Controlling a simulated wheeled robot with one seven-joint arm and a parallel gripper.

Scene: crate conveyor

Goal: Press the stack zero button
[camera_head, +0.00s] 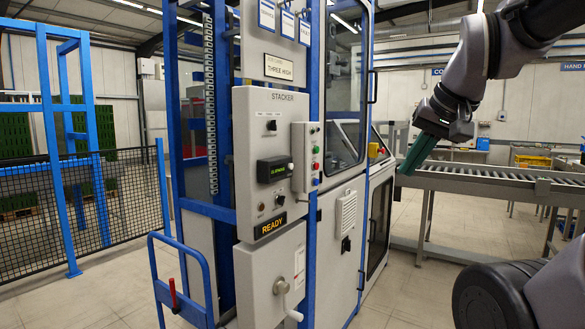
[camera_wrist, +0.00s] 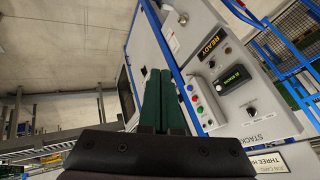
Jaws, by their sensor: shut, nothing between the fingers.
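The grey STACKER panel (camera_head: 250,140) stands upright on the blue-framed machine in the middle of the head view. It carries a display (camera_head: 275,169) with green text, knobs and a lit READY sign (camera_head: 270,225). A small button box (camera_head: 306,160) with several coloured buttons is on its right side. I cannot read which button is labelled stack zero. My gripper (camera_head: 407,169) has green fingers, shut and empty, in the air right of the machine, apart from the panel. The wrist view shows the shut fingers (camera_wrist: 160,75) with the button box (camera_wrist: 200,98) just to their right.
A roller conveyor (camera_head: 490,180) runs behind my gripper at right, with a yellow crate (camera_head: 533,161) beyond. A blue hand cart (camera_head: 180,290) stands in front of the machine. A mesh fence (camera_head: 60,215) is at left. Floor is clear between machine and conveyor.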

